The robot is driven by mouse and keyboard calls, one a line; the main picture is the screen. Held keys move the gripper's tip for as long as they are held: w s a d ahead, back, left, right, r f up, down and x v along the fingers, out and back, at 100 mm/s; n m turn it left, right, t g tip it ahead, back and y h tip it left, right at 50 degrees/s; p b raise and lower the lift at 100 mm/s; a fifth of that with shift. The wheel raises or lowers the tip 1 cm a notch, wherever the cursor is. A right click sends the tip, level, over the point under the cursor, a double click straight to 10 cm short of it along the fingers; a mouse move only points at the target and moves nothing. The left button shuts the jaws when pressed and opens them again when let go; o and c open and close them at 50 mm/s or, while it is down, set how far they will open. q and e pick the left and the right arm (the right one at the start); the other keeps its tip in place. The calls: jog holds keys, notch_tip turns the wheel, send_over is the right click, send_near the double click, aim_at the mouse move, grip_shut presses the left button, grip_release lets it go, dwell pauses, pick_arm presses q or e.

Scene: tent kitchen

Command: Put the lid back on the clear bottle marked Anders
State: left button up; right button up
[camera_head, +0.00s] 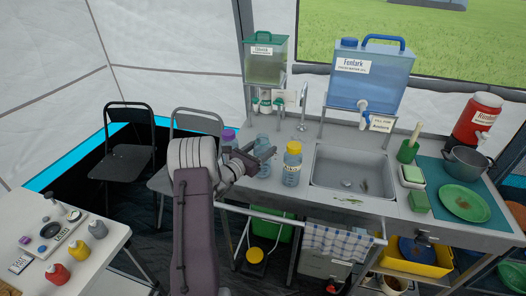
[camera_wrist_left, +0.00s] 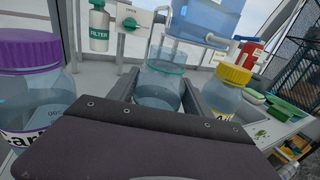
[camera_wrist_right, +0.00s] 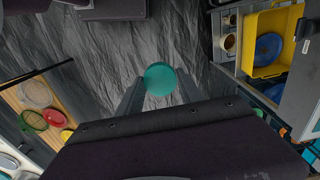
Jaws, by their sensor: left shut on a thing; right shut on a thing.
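A clear bottle without a lid (camera_head: 263,139) stands on the counter between a purple-lidded bottle (camera_head: 229,138) and a yellow-lidded bottle (camera_head: 292,164). My left gripper (camera_head: 262,154) is shut around its body. The left wrist view shows its open mouth and teal rim (camera_wrist_left: 166,68) upright between the fingers (camera_wrist_left: 160,98). I cannot read a name on it; its label is hidden. My right gripper (camera_wrist_right: 160,92) is shut on a round teal lid (camera_wrist_right: 160,78), held over the dark floor. The right gripper and lid do not show in the head view.
Behind stand the blue Fenlark water tank (camera_head: 372,75) and a green-lidded tank (camera_head: 264,60). The sink (camera_head: 352,172) lies right of the bottles. A rail with a checked towel (camera_head: 337,241) runs along the counter front. A white table (camera_head: 60,240) with small bottles stands at left.

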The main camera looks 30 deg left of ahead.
pick_arm(q)
notch_tip(320, 180, up, 9)
jog(key=shift+r+p, duration=0.15)
jog(key=shift+p, duration=0.15)
pick_arm(e)
jog(key=shift+r, duration=0.3)
dwell(0.5)
pick_arm(q)
jog(key=o, duration=0.8)
jog(key=shift+c, duration=0.2)
grip_shut()
